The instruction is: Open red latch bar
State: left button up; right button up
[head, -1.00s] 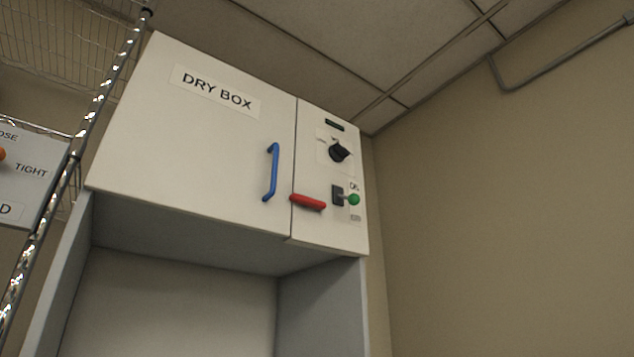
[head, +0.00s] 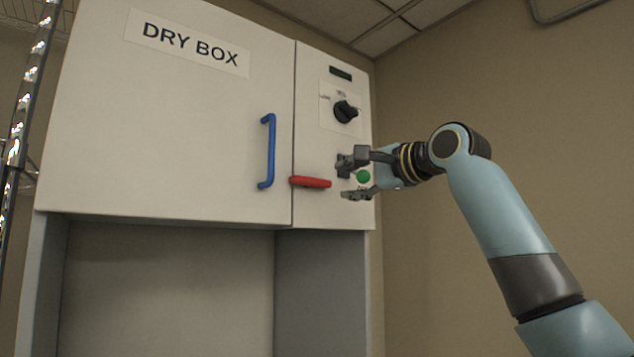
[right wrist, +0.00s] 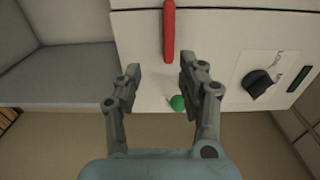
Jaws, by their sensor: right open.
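The red latch bar (head: 310,182) lies almost level across the seam between the DRY BOX door (head: 180,110) and the control panel (head: 312,100). In the right wrist view the red bar (right wrist: 169,30) is ahead of the fingers, its near end a little short of the gap between the fingertips. My right gripper (head: 346,178) is open and empty, just right of the bar and apart from it. Its two fingers (right wrist: 160,70) show spread in the right wrist view. The blue door handle (head: 268,152) stands upright left of the bar. My left gripper is out of view.
A black knob (head: 345,111) is above the gripper on the panel. A green button (head: 363,176) is partly behind the gripper; it also shows between the fingers in the right wrist view (right wrist: 178,103). A wire rack post (head: 20,110) stands at far left. Below the box is an open recess.

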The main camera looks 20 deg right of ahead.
aim_at(315, 181)
jog(key=p+x, duration=0.1)
jog(key=x, duration=0.2)
jog(key=r+p+x, duration=0.1)
jog(key=p+x, duration=0.1)
jog(key=x, duration=0.1)
jog(key=p+x, duration=0.1)
jog(key=x, duration=0.2)
jog(key=shift+w+a+r, duration=0.2)
jog(key=shift+a+r, duration=0.1)
jog(key=shift+w+a+f, duration=0.1)
jog(key=shift+w+a, duration=0.05)
jog(key=shift+w, duration=0.3)
jog(key=shift+c, duration=0.2)
grip_shut()
